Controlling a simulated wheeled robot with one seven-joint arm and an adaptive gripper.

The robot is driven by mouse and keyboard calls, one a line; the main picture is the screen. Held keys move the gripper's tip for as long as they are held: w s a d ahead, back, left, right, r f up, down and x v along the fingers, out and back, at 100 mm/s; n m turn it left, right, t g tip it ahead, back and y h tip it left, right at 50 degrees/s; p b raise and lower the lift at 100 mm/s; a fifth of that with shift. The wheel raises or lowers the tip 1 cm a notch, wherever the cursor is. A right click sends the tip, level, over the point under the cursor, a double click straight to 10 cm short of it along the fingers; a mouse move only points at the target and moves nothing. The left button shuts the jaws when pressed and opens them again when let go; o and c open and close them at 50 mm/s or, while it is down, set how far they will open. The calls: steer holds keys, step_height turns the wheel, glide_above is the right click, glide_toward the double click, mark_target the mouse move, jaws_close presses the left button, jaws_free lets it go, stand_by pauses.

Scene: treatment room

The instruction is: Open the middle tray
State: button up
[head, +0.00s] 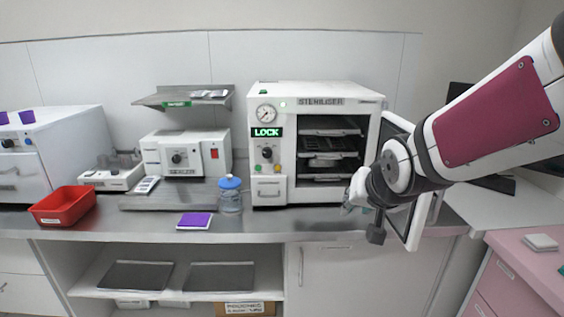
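The white steriliser (316,91) stands on the counter with its door (418,205) swung open to the right. Its dark chamber holds three trays, one above another. The middle tray (326,155) sits inside on its level, with some items on or just below it, too small to tell. My gripper (350,202) is in front of the chamber's lower right corner, left of the open door and below the middle tray's level. It appears apart from the tray. Its fingers are small and partly hidden, so I cannot tell whether they are open; nothing is visibly held.
The open door is close behind my wrist. A blue-capped jar (230,196) and a purple-topped item (195,221) stand left of the steriliser. A red bin (63,206) is farther left. A pink cabinet (520,270) is at right. The counter directly before the steriliser is clear.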

steer(key=w+a+f+m+t+y+b, duration=0.1)
steer(key=w+a+f+m+t+y, duration=0.15)
steer(key=w, duration=0.65)
steer(key=w+a+f+m+t+y, duration=0.1)
steer(key=w+f+m+t, duration=0.2)
steer(key=w, duration=0.6)
steer(key=w+d+f+m+t+h+b, duration=0.1)
steer(key=w+d+f+m+t+h, duration=0.4)
steer(key=m, duration=0.5)
steer(key=w+r+y, duration=0.1)
steer(key=w+r, duration=0.3)
steer(key=w, duration=1)
steer(key=shift+w+d+t+b, duration=0.15)
steer(key=shift+d+t+b, duration=0.05)
steer(key=shift+t+b, duration=0.2)
steer(key=shift+y, duration=0.25)
jaws_close()
